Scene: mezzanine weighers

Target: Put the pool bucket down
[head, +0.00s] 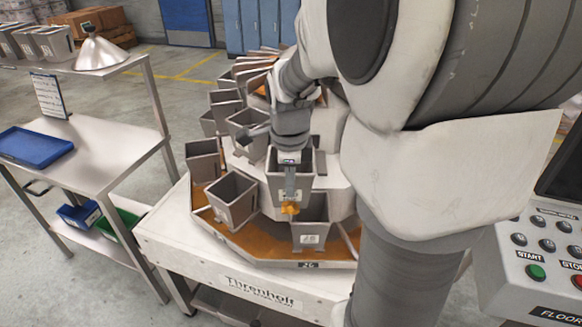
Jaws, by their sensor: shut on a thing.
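My gripper (290,172) is in the middle of the head view, pointing down. It is shut on a grey metal pool bucket (271,185), an open-topped box, held upright above the weigher's orange lower tray. A small orange-yellow part (289,209) shows at the bucket's lower front. The held bucket partly hides a second grey bucket (310,236) with a number label, just below and to the right. Whether the two touch, I cannot tell. My gripper's fingertips are hard to make out against the bucket.
Another grey bucket (231,203) stands close on the left, and several more ring the weigher behind it. The white weigher base (205,255) carries the name plate. A steel cart (110,150) with a blue tray (33,146) stands left. A control panel (540,262) is at right.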

